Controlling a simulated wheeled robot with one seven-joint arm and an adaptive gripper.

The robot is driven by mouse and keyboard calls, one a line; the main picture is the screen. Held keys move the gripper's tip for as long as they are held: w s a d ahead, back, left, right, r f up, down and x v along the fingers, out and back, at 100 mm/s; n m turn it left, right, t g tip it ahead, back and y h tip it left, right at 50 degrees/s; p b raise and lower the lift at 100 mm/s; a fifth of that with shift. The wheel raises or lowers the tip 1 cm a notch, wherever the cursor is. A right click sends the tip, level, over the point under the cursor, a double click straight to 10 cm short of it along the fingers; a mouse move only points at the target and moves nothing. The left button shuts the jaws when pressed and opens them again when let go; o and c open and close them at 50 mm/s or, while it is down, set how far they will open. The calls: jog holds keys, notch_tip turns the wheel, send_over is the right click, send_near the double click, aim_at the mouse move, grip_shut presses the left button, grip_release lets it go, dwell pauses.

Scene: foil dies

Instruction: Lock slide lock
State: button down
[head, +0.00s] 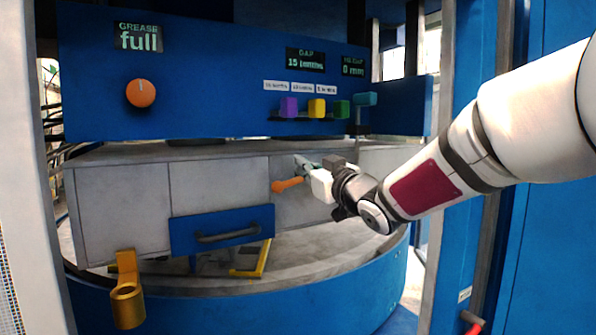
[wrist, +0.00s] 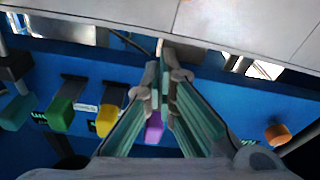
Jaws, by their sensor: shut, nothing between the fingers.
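I cannot tell for certain which part is the slide lock. A small orange handle (head: 287,184) sticks out of the grey block's front face, just below and left of my gripper (head: 303,165). My gripper's fingers are shut and empty; they point left, near the top edge of the grey block (head: 120,205). In the wrist view my gripper (wrist: 166,75) has its green fingers close together, and the orange handle cannot be made out there. A blue drawer-like plate (head: 222,230) with a dark bar handle is on the lower front of the block.
Above the block, a blue panel carries an orange knob (head: 140,93), which also shows in the wrist view (wrist: 277,133), and purple (head: 289,107), yellow (head: 317,108), green and teal levers. A brass bracket (head: 127,290) projects at lower left. A blue column (head: 470,150) stands at right.

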jog(key=r+p, duration=0.1)
send_over(289, 181)
jog(key=s, duration=0.1)
jog(key=shift+s+a+r, duration=0.1)
jog(key=shift+s+a, duration=0.1)
jog(key=shift+a, duration=0.25)
jog(key=shift+s+d+f+p, duration=0.1)
jog(key=shift+d+f+p, duration=0.2)
jog(key=shift+f, duration=0.7)
jog(key=shift+s+d+f+p, duration=0.1)
jog(key=shift+d+f+p, duration=0.2)
jog(key=shift+f, duration=0.65)
